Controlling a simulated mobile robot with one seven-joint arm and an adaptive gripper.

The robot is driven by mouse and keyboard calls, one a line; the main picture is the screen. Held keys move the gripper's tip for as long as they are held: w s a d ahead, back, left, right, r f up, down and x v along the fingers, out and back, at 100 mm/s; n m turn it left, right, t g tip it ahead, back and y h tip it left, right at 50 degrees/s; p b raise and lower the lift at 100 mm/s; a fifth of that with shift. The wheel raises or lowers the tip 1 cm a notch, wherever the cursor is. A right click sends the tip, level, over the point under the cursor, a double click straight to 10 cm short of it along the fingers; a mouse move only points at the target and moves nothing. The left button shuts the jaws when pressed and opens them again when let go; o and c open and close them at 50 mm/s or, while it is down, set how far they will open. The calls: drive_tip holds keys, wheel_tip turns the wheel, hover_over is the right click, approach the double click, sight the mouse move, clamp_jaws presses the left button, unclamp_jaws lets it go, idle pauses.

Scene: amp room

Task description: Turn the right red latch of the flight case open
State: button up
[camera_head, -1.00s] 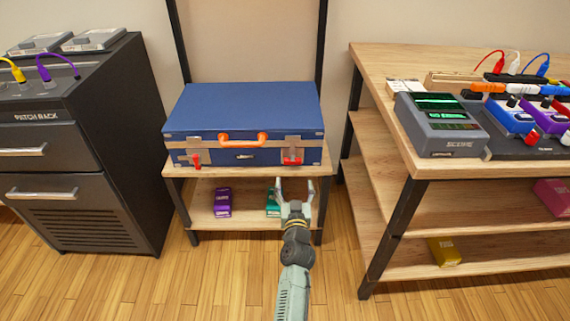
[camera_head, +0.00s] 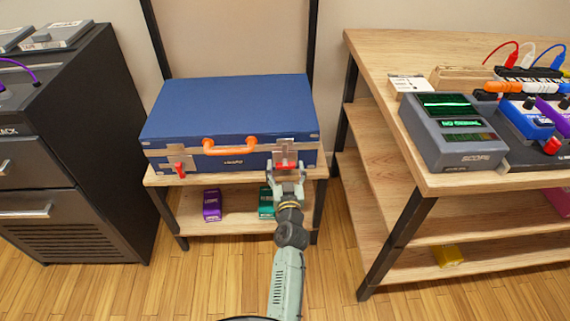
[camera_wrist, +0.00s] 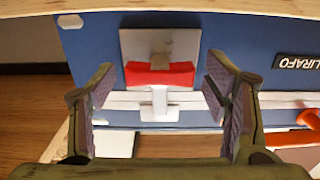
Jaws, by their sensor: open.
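The blue flight case (camera_head: 230,110) lies shut on a small wooden stand, with an orange handle (camera_head: 230,147) on its front. Its right red latch (camera_head: 286,164) sits on a metal plate at the front right. The left red latch (camera_head: 180,169) is at the front left. My gripper (camera_head: 286,170) is open in front of the right latch. In the wrist view, the right red latch (camera_wrist: 159,75) lies crosswise between and beyond my two open fingers (camera_wrist: 167,95), which do not appear to touch it. The picture there is upside down, with the label inverted.
The wooden stand (camera_head: 320,172) has a lower shelf with a purple box (camera_head: 212,205) and a green box (camera_head: 266,203). A black rack cabinet (camera_head: 75,130) stands left. A wooden bench (camera_head: 440,183) with a scope (camera_head: 452,132) and pedals stands right.

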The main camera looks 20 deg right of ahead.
drive_tip(key=c, duration=1.2)
drive_tip(key=shift+o, duration=0.2)
drive_tip(key=shift+m, duration=0.4)
drive_tip(key=m, duration=0.8)
drive_tip(key=shift+d+r, duration=0.1)
drive_tip(key=m+p, duration=0.1)
drive_tip(key=m, duration=0.4)
drive_tip(key=shift+m+p, duration=0.5)
drive_tip(key=shift+m, duration=1.5)
